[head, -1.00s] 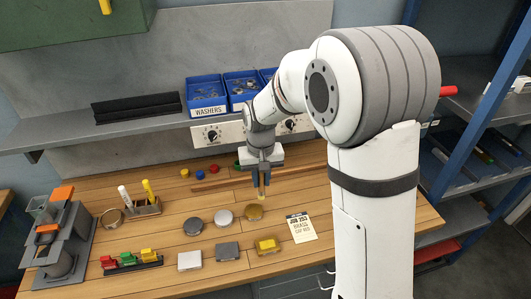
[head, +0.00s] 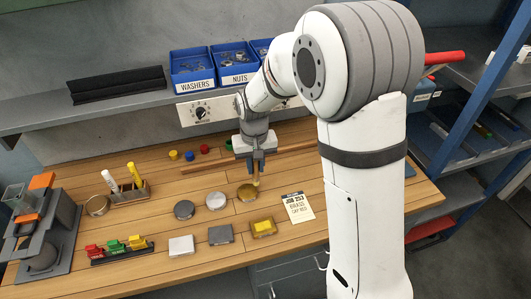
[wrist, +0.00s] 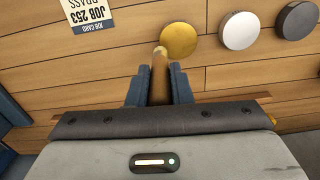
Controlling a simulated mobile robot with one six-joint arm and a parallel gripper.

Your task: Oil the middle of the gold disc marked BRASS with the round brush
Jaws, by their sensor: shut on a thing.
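The gold disc (head: 247,194) lies flat on the bench at the right end of a row with a silver disc (head: 216,200) and a dark grey disc (head: 184,209). It also shows in the wrist view (wrist: 181,42); no marking is readable on it. My gripper (head: 257,172) is shut on a brush with a tan handle and pale round tip (wrist: 159,72), pointing down. In the wrist view the tip appears beside the gold disc's left edge, off its middle. I cannot tell whether the tip touches anything.
A job card (head: 298,207) reading JOB 253 BRASS lies right of the disc. White, grey and yellow-topped blocks stand in front. A pen holder (head: 127,194) and a rack of coloured pieces (head: 121,252) are left. A wooden strip lies behind; a shelf with blue bins (head: 192,66) overhangs the back.

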